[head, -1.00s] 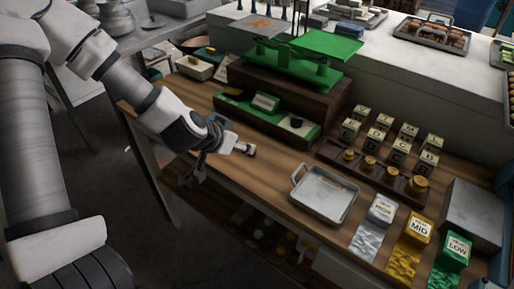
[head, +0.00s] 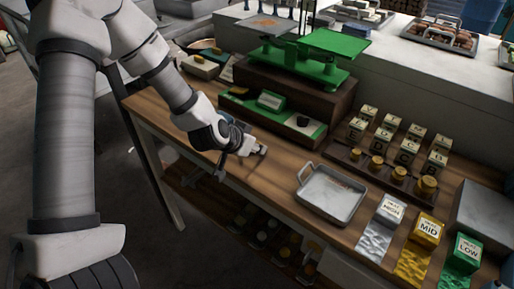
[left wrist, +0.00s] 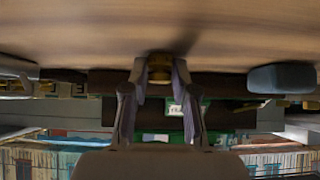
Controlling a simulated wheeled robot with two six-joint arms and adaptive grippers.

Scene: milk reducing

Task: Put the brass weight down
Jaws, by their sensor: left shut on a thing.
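My left gripper (head: 262,150) is low over the front of the wooden table (head: 262,180), left of the metal tray. In the left wrist view, the fingers of my left gripper (left wrist: 160,85) are shut on a small brass weight (left wrist: 160,68). The weight is close to the tabletop, with a dark shadow beside it; I cannot tell whether it touches the wood. In the head view the weight is too small and covered to make out. My right gripper is not in view.
A metal tray (head: 330,212) lies right of my left gripper. Behind stand a green balance scale (head: 322,68) and a wooden rack (head: 350,157) with several brass weights. Blocks marked MID (head: 428,228) and LOW (head: 466,246) stand at the right. Bare wood surrounds my left gripper.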

